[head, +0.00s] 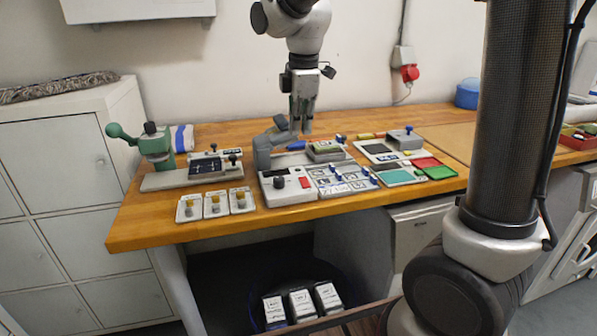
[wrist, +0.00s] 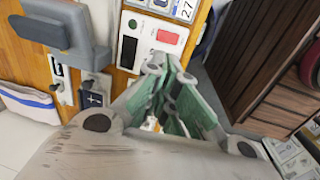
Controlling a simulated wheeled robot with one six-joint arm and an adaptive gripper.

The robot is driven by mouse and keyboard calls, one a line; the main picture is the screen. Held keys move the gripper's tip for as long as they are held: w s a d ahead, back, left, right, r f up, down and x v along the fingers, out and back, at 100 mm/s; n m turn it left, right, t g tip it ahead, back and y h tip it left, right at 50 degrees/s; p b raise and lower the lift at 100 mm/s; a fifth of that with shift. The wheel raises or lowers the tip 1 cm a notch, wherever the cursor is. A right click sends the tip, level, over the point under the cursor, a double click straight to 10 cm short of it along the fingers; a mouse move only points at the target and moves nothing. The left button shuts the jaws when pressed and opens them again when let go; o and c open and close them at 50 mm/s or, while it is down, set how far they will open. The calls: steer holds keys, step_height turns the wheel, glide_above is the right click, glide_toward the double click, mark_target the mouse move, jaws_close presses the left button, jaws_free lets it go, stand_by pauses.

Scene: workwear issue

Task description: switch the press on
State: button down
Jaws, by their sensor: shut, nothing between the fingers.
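The press is a white box with a grey raised arm (head: 262,153) on the wooden bench in the head view. Its front panel (head: 287,190) carries a black knob (head: 279,182) and a red switch (head: 305,183). My gripper (head: 302,130) points down, shut and empty, above the bench behind the panel in the head view. In the wrist view its fingertips (wrist: 169,66) appear just below the red switch; contact cannot be told.
A green lever machine (head: 157,145) stands left on the bench, with small cards (head: 214,205) in front. A tile board (head: 343,180) adjoins the press on the right. Red and green trays (head: 434,168) lie further right. The bench's front edge is close to the panel.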

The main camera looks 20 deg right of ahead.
mark_target(298, 183)
stand_by(0.4)
steer(key=f, duration=0.4)
steer(key=w+f, duration=0.1)
steer(key=f, duration=0.4)
steer(key=w+f, duration=0.1)
steer(key=f, duration=0.4)
steer(key=shift+w+f+g, duration=0.1)
steer(key=shift+f+g, duration=0.15)
steer(key=shift+g, duration=0.15)
